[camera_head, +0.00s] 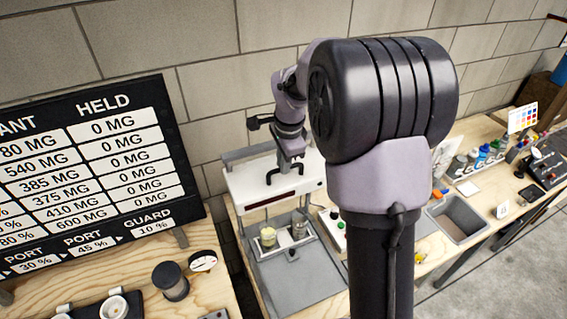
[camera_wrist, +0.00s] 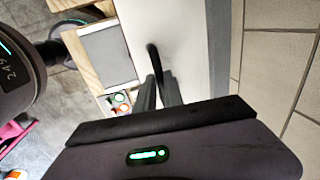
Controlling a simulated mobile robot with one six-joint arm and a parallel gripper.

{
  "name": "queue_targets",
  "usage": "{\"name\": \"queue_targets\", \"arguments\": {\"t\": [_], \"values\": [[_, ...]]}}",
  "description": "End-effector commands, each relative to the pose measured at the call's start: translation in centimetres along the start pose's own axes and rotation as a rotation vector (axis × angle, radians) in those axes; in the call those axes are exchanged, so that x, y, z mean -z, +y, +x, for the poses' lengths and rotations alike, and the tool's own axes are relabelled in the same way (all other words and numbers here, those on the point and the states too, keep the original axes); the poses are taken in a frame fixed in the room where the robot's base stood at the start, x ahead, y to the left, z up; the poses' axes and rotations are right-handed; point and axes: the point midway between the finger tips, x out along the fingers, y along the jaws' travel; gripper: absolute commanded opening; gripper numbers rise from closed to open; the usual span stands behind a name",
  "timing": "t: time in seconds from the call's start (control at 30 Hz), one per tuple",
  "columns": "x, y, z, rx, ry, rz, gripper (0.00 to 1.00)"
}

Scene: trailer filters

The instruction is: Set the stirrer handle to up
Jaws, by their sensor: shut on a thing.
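The stirrer (camera_head: 243,188) is a white box-shaped head on a stand over a grey base, beside the block wall. My gripper (camera_head: 285,172) is at the stirrer's white head, pointing down at it. In the wrist view, the stirrer handle (camera_wrist: 152,54) is a thin black curved rod beside the white face of the head. Its lower end runs between the two dark fingers of my gripper (camera_wrist: 160,88), which is shut on it. In the head view, my gripper and the handle are hard to tell apart, so the handle's setting cannot be read there.
Two small vessels (camera_head: 268,237) stand below the stirrer head. A black board (camera_head: 90,170) with mg values stands at left. A grey bin (camera_head: 460,219), bottles (camera_head: 484,152) and a control box (camera_head: 546,166) are on the bench at right. My arm hides the middle.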

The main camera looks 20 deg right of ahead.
Motion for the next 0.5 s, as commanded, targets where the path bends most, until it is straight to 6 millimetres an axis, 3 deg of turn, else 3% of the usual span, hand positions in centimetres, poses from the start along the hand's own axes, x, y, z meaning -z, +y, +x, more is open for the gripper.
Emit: {"name": "queue_targets", "arguments": {"t": [0.03, 0.13, 0.5], "values": [[0.07, -0.39, -0.43, 0.012, 0.003, -0.002, 0.16], [0.06, -0.33, -0.38, 0.011, 0.003, -0.001, 0.34], [0.04, -0.25, -0.89, 0.008, 0.002, -0.001, 0.34]]}}
